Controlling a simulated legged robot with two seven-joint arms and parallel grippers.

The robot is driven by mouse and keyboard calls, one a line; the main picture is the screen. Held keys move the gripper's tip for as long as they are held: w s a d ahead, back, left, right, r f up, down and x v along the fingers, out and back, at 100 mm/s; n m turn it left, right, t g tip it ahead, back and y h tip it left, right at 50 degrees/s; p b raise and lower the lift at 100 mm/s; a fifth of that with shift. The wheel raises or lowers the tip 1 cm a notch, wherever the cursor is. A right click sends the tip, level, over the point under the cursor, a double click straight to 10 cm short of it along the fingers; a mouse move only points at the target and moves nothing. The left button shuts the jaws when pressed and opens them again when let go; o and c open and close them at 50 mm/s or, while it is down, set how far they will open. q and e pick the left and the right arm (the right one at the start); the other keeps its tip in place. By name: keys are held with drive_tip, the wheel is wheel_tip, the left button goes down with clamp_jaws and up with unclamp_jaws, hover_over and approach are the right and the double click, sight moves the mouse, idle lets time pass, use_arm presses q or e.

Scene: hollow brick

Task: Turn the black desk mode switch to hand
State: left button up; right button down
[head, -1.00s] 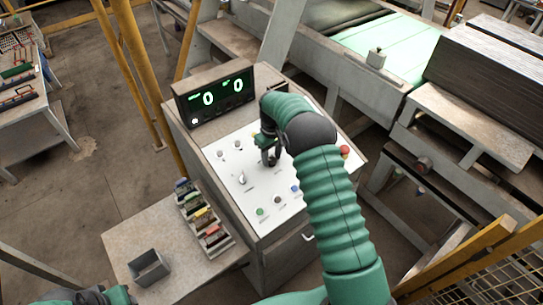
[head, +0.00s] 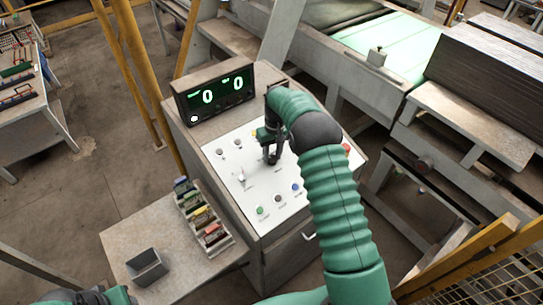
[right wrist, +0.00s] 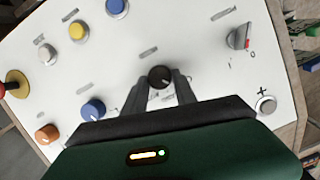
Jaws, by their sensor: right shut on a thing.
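The black desk mode switch (right wrist: 160,76) is a small round black knob on the white sloping panel of the control desk. In the right wrist view it sits between the tips of my right gripper (right wrist: 161,84), which is shut on it. In the head view my right gripper (head: 272,158) reaches down to the middle of the panel and hides the knob. The panel's labels are too small to read, so the knob's setting cannot be told. My left gripper (head: 95,297) is partly in view at the bottom left, away from the desk, its jaws unclear.
Around the knob are blue (right wrist: 93,109), yellow (right wrist: 77,30) and orange (right wrist: 47,133) buttons and a grey selector (right wrist: 239,37). A display (head: 217,94) showing two zeros stands at the desk's back. A side table (head: 120,235) holds a grey box (head: 148,267) and a rack.

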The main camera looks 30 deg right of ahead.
drive_tip(key=m+y+b, duration=0.1)
drive_tip(key=m, duration=0.2)
drive_tip(key=shift+d, duration=0.2)
drive_tip(key=shift+s+d+m+t+y+b, duration=0.1)
drive_tip(key=shift+m+t+y+b, duration=0.25)
drive_tip(key=shift+m, duration=1.55)
drive_tip(key=c, duration=1)
unclamp_jaws()
drive_tip(key=shift+r, duration=0.1)
